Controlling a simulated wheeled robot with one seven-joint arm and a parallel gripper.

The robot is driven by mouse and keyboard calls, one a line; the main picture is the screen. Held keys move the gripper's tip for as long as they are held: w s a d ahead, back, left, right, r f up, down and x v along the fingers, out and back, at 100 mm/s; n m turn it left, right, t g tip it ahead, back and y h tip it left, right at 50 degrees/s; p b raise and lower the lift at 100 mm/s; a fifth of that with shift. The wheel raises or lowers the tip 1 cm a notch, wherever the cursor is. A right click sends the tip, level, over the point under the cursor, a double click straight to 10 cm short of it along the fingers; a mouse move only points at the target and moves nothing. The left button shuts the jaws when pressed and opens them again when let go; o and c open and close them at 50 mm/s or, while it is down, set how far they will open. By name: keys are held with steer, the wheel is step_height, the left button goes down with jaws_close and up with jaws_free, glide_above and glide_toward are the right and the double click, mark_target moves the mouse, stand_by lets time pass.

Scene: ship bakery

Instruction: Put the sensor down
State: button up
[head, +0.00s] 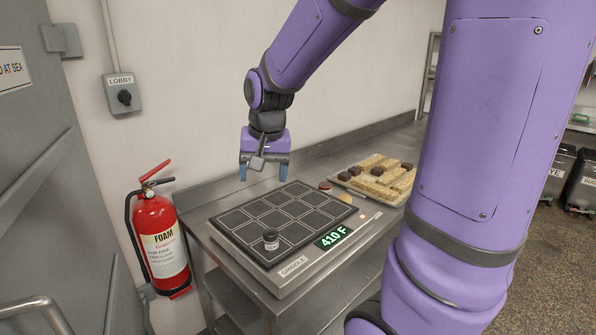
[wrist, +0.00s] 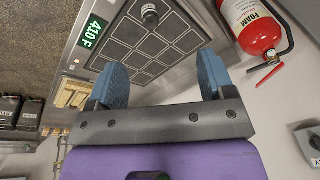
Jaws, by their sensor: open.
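A small dark cylindrical sensor (head: 270,239) stands upright on the front part of the black gridded griddle plate (head: 313,217). In the wrist view the sensor (wrist: 150,16) shows on the griddle near the top edge, beyond the fingertips and apart from them. My gripper (head: 264,175) hangs above the back left of the griddle, pointing down, with its blue fingers spread and nothing between them. The two blue fingers (wrist: 163,75) also show wide apart in the wrist view.
A green display (head: 333,238) reading 410 F is on the griddle's front right. A tray (head: 345,183) of bars and dark pieces sits to the right on the steel table. A small round brown thing (head: 325,186) lies behind the griddle.

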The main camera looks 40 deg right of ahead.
steer(key=s+a+r+n+t, duration=0.1)
steer(key=s+a+r+n, duration=0.1)
steer(key=s, duration=0.6)
steer(key=s+a+r+n+t, duration=0.1)
steer(key=s+a+r+n, duration=0.2)
steer(key=s, duration=0.6)
step_height(320, 180, up, 3)
steer(key=shift+s+a+f+n+t, duration=0.1)
steer(key=shift+s+a+n+t, duration=0.25)
steer(key=shift+n, duration=0.55)
steer(key=shift+o, duration=0.5)
steer(key=shift+w, duration=0.2)
stand_by(0.6)
